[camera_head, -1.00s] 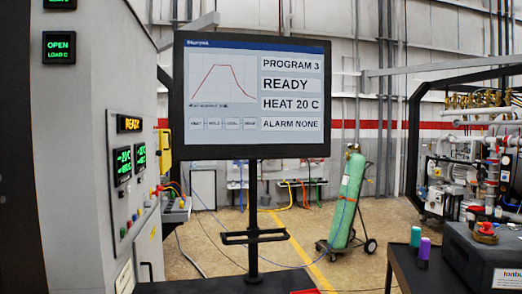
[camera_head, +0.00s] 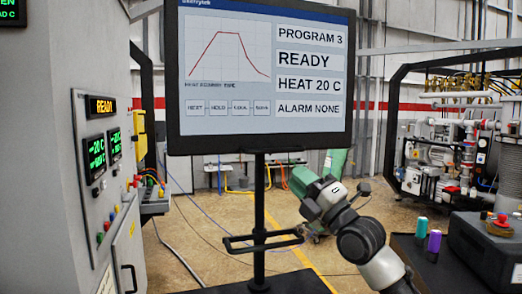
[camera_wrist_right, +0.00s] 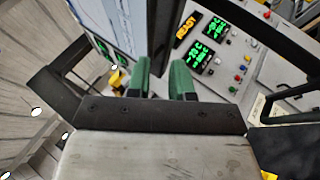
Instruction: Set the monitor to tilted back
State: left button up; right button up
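The monitor (camera_head: 262,75) stands on a black post (camera_head: 259,190) in the head view, its lit screen facing me. It looks close to upright; its exact tilt is hard to judge. A black bracket-like bar (camera_head: 262,241) is on the post below it. My right gripper (camera_head: 301,178) is just below the monitor's lower right part, right of the post, with no clear contact. In the right wrist view its two green fingers (camera_wrist_right: 162,75) are apart with nothing visibly held. The monitor's edge (camera_wrist_right: 149,30) shows beyond them. My left gripper is not in view.
The furnace control panel (camera_head: 105,160), with green displays and buttons, is at the left. A dark table (camera_head: 405,245) at the right holds a green and a purple bottle (camera_head: 434,244) and a black case (camera_head: 485,245).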

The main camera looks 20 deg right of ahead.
aim_at(277, 151)
jog(key=p+x, duration=0.1)
jog(key=x, duration=0.1)
jog(key=p+x, duration=0.1)
jog(key=x, duration=0.2)
jog(key=r+p+x, duration=0.1)
jog(key=x, duration=0.2)
jog(key=shift+s+d, duration=0.15)
jog(key=shift+s, duration=0.15)
jog(key=shift+w+r+p, duration=0.25)
jog(key=shift+p, duration=0.05)
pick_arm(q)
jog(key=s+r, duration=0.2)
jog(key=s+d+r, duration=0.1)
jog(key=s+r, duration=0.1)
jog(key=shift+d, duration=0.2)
pick_arm(e)
jog(key=shift+f, duration=0.1)
grip_shut()
